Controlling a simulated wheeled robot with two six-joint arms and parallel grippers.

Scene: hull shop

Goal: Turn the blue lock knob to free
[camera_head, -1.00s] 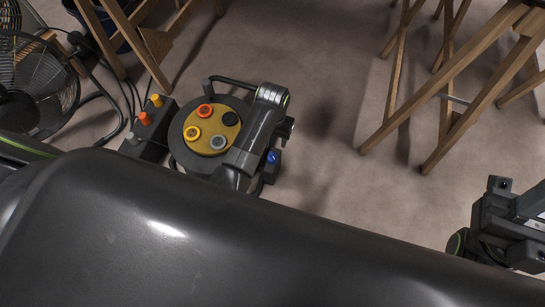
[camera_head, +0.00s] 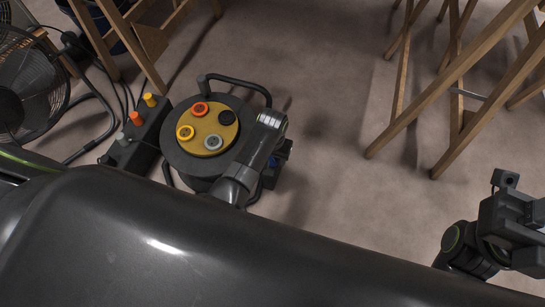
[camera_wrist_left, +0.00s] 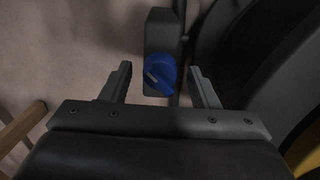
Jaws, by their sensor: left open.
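The blue lock knob (camera_wrist_left: 160,74) has a pale pointer line towards its lower left and sits on a dark upright block (camera_wrist_left: 160,30) in the left wrist view. My left gripper (camera_wrist_left: 161,84) is open, with one finger on each side of the knob and gaps between. I cannot tell how deep the knob is between them.
The reel's yellow face (camera_head: 203,126) carries several round sockets. A dark box with orange and yellow knobs (camera_head: 140,138) stands to its left, near a fan (camera_head: 25,100) and cables. Wooden trestles (camera_head: 455,95) stand at upper right. The floor between is clear.

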